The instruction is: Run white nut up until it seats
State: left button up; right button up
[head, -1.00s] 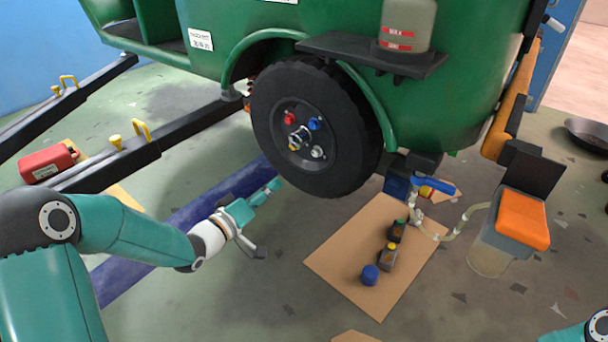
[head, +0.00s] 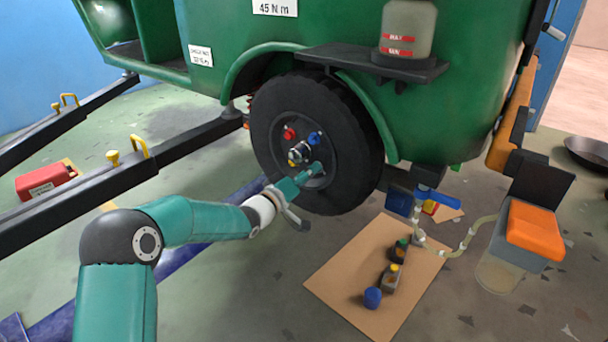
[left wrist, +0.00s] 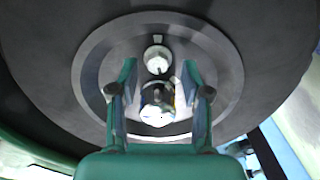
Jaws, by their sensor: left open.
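The black wheel (head: 345,150) hangs under the green rickshaw body, with a shiny hub (head: 298,153) at its middle. A red nut (head: 290,133), a blue nut (head: 314,138) and a yellow nut (head: 292,160) sit around the hub. My left gripper (head: 314,170) is at the lower right of the wheel face, where its fingers largely hide the white nut. In the left wrist view, the white nut (left wrist: 157,59) shows between the open fingertips of the left gripper (left wrist: 158,66), with a gap on both sides. I cannot tell whether it is seated. My right gripper is out of view.
A cardboard sheet (head: 335,275) with small bottles and a blue cap (head: 372,297) lies below the wheel. An orange-lidded container (head: 533,228) with a hose stands at right. A black shaft (head: 180,145) runs left of the wheel. A red can (head: 44,181) is at far left.

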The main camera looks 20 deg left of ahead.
pick_arm(q)
jog(key=shift+w+d, duration=0.25)
jog(key=shift+w, duration=0.4)
jog(key=shift+c, duration=0.3)
